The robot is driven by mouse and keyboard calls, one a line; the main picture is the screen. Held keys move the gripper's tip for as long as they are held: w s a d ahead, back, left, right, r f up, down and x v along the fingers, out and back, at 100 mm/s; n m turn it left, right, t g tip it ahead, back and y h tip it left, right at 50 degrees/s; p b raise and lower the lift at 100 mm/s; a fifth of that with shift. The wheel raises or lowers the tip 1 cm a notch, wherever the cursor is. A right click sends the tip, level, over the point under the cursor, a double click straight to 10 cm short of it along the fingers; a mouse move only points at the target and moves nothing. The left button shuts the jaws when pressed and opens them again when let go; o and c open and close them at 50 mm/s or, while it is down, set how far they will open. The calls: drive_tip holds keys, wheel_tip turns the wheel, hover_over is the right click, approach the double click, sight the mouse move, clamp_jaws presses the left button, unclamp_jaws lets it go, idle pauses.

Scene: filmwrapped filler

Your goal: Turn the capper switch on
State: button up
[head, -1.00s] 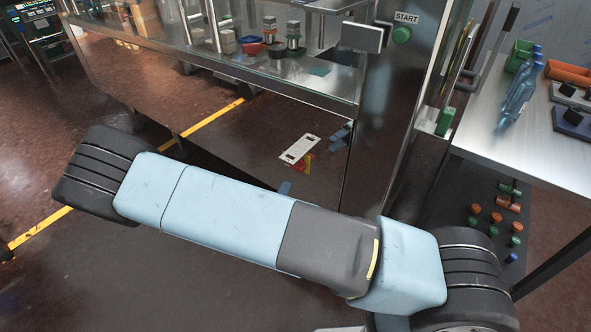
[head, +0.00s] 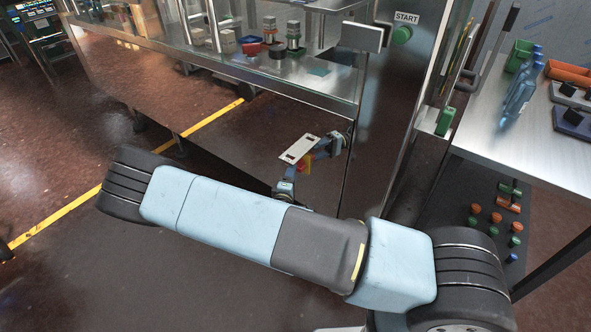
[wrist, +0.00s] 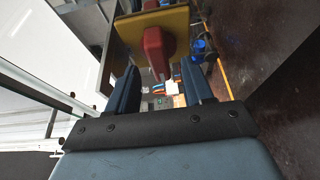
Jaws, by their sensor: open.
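The switch has a red handle (wrist: 154,48) on a yellow plate (wrist: 178,20), ahead of my gripper in the wrist view. My gripper (wrist: 158,72) is open. Its two blue fingers lie left and right of the handle's near end, with gaps visible; I cannot tell how deep the handle sits between them. In the head view the switch's red and yellow (head: 307,163) shows small on the machine's lower front, below a pale plate. Blue arm parts show close to it, but I cannot tell them from reflections there. My upper arm hides the area below.
The glass-topped machine (head: 215,85) has a green START button (head: 402,35) on its post. A steel table (head: 555,140) at right carries blue bottles and bins. Several red and green knobs sit on a panel beneath it.

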drive_tip(key=shift+x, duration=1.8)
